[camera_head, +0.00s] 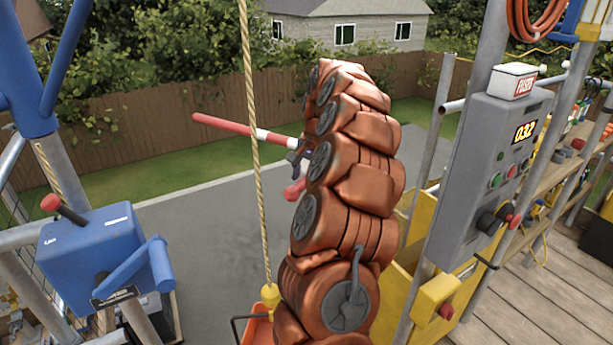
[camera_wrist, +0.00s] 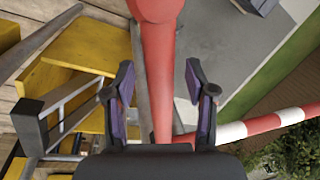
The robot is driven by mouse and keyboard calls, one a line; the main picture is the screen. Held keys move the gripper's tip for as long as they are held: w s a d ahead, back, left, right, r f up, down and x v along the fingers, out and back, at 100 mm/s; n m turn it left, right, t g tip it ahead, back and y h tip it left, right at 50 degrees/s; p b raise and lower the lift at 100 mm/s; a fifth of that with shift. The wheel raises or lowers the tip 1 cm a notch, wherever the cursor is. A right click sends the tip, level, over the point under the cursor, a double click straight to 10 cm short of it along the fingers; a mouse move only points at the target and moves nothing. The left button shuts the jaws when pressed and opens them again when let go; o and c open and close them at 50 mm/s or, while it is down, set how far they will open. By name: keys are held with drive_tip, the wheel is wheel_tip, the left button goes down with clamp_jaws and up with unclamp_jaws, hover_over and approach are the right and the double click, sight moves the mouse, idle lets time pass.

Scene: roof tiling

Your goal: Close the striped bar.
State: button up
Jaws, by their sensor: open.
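The striped bar (camera_head: 228,124), red with white bands, sticks out to the left from behind my arm in the head view, tilted slightly down to the right. In the wrist view its red and white length (camera_wrist: 252,127) runs from the right edge toward the fingers. A red post-like piece (camera_wrist: 161,95) with a rounded end at the top passes between the fingers; how it joins the bar is hidden. My gripper (camera_wrist: 160,72) is open, one finger on each side of this red piece, with gaps visible. In the head view my arm covers most of the gripper.
A grey control box (camera_head: 487,170) with buttons and a display reading 032 stands at right, beside yellow panels (camera_head: 425,240). A rope (camera_head: 252,120) hangs in front of the bar. A blue lever box (camera_head: 95,255) is at left. Grey paving (camera_head: 215,235) lies below.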

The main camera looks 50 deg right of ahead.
drive_tip(key=shift+f, duration=0.1)
drive_tip(key=shift+c, duration=0.2)
clamp_jaws()
idle(0.5)
